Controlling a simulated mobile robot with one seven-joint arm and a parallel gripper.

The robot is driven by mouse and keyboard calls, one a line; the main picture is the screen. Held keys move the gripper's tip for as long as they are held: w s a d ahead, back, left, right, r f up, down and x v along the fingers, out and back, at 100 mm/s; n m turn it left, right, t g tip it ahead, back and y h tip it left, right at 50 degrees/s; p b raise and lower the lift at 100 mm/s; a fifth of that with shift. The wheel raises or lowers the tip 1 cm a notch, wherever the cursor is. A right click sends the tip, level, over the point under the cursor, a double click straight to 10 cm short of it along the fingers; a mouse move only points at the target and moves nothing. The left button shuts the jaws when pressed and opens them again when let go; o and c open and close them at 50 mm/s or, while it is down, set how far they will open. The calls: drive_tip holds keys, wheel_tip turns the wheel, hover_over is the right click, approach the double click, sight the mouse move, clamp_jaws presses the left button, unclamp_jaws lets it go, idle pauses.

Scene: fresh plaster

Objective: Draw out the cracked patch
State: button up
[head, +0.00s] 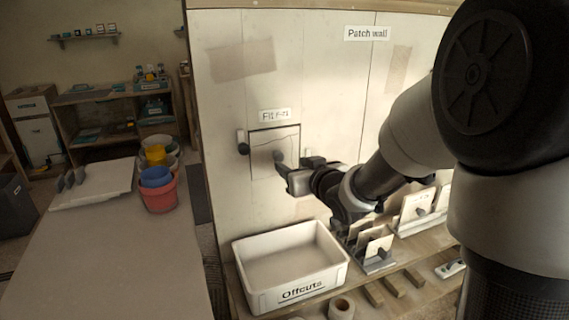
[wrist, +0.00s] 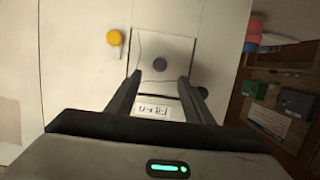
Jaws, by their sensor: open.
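The cracked patch (head: 264,168) is a pale square panel set in a dark-edged opening in the wall, with a thin crack line across it. A dark round knob (wrist: 160,65) stands out from its middle. The patch also shows in the wrist view (wrist: 175,48). My gripper (wrist: 160,77) is open and empty, facing the patch, with the knob in line between and just beyond the fingertips. In the head view my gripper (head: 287,170) is just right of the knob; exact distance is unclear.
A dark turn-piece (head: 242,143) is left of the opening; a yellow one (wrist: 114,38) shows on the other side in the wrist view. A white "Offcuts" bin (head: 256,285) stands below, appearing empty. Racked panels (head: 375,245) stand right of it. A table with pots (head: 160,195) is left.

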drive_tip(key=b+x, duration=0.2)
drive_tip(key=x, duration=0.8)
drive_tip(key=shift+w+a, duration=0.1)
drive_tip(key=shift+r, duration=0.1)
drive_tip(key=c, duration=1.1)
drive_tip(key=shift+w+r, duration=0.1)
drive_tip(key=shift+r, duration=0.1)
approach(280, 156)
drive_tip(key=shift+w+a+f+b, duration=0.1)
drive_tip(key=shift+w+f+b, duration=0.05)
drive_tip(key=shift+f, duration=0.5)
drive_tip(key=shift+w+f+b, duration=0.1)
drive_tip(key=shift+f+b, duration=0.05)
drive_tip(key=shift+f, duration=0.55)
